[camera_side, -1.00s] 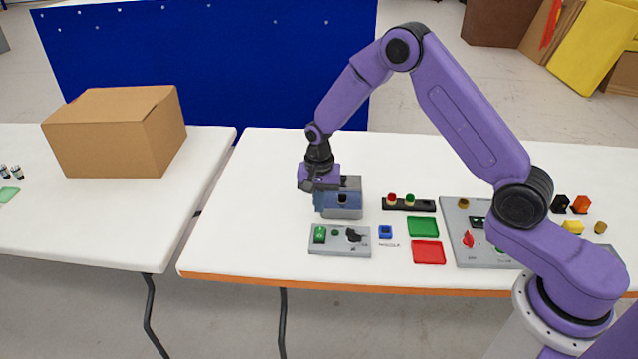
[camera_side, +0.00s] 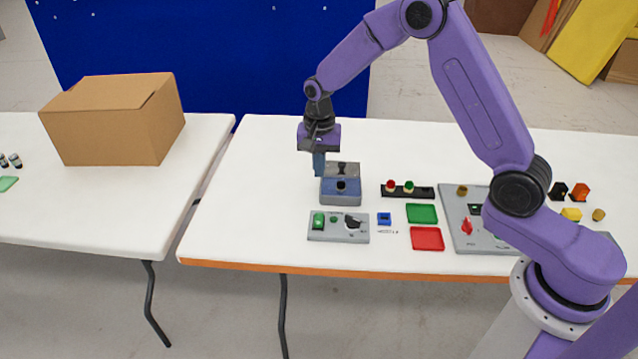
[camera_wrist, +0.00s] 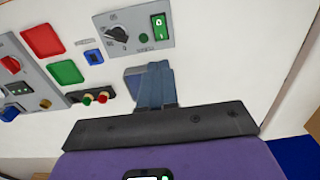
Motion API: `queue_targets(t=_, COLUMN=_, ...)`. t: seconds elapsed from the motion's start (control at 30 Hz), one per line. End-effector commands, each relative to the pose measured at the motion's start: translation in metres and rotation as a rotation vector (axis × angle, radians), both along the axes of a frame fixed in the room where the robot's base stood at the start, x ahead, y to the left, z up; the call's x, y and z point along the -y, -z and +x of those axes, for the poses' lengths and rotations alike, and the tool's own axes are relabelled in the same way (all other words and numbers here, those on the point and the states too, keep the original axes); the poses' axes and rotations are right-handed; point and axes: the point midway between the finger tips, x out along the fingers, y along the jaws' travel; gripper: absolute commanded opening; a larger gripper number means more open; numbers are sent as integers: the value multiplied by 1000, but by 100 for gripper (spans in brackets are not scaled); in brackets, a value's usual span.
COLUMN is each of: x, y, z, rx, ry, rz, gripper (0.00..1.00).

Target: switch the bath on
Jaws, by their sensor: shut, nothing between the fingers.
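The bath (camera_side: 341,198) is a grey box with a blue front and a dark round thing at its middle; whether its top is open I cannot tell. A grey control panel (camera_side: 361,238) lies in front of it, with a green rocker switch (camera_side: 318,221), a small green button or lamp (camera_side: 334,219) and a black knob (camera_side: 353,222). The wrist view also shows the rocker (camera_wrist: 158,27) and knob (camera_wrist: 117,34). My gripper (camera_side: 319,174) points down, shut and empty, at the bath's back left. In the wrist view its blue-grey fingers (camera_wrist: 157,100) hide most of the bath.
A black strip (camera_side: 422,192) with a red and a green knob stands right of the bath. A blue block (camera_side: 384,218), green tray (camera_side: 422,214), red tray (camera_side: 427,238) and larger grey panel (camera_side: 458,242) lie further right. The table left of the bath is clear.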

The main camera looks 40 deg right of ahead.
Motion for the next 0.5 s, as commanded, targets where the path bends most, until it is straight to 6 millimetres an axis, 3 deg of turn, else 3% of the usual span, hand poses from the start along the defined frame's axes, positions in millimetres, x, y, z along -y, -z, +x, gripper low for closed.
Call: queue_targets(t=0.5, x=7, y=9, z=3, rx=-2, ry=1, rz=1, gripper=0)
